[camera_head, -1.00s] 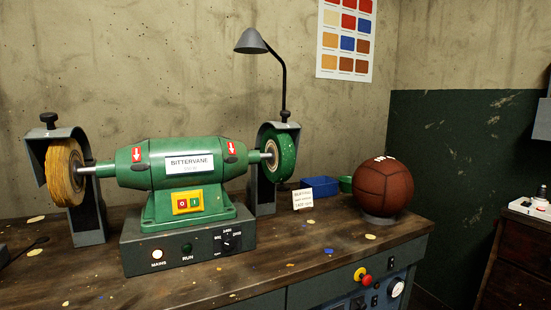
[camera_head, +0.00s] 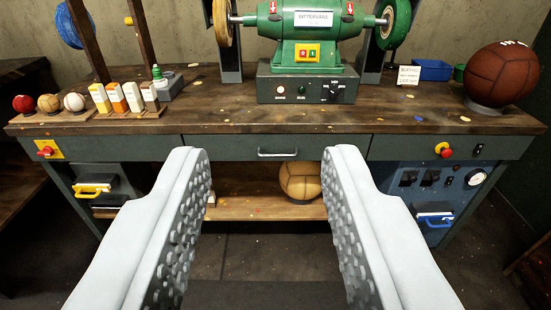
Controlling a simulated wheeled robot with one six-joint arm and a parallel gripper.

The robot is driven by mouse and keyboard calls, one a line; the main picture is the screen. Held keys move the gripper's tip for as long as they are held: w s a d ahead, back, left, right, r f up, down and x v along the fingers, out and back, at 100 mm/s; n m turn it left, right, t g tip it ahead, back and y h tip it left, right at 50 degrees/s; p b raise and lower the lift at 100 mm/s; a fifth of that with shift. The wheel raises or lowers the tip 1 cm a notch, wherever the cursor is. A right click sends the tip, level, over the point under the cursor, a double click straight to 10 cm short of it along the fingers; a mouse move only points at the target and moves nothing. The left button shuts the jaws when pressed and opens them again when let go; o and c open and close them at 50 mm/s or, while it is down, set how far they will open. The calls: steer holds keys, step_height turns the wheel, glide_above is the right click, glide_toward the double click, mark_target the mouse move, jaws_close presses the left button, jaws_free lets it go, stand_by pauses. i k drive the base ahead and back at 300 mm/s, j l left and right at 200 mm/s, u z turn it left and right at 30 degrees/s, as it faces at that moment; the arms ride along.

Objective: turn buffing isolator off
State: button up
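The green buffing machine (camera_head: 302,25) stands on a grey control box (camera_head: 306,83) at the back of the bench. The box has a lit lamp on its left and a black selector knob (camera_head: 334,90) on its right. A red rotary switch on a yellow plate (camera_head: 47,149) is on the bench front at the far left. No readable label shows which is the buffing isolator. My gripper (camera_head: 268,165) is open and empty, in front of the bench and apart from it.
A brown ball (camera_head: 502,74) sits on the right end. A tan ball (camera_head: 301,180) lies on the lower shelf. A drawer with a handle (camera_head: 277,152) is in the middle. Open floor lies before the bench.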

mark_target(46, 150)
steer(key=k, duration=0.3)
steer(key=u, duration=1.2)
steer(key=z, duration=1.25)
steer(key=j+u, duration=0.15)
steer(key=u, duration=1.1)
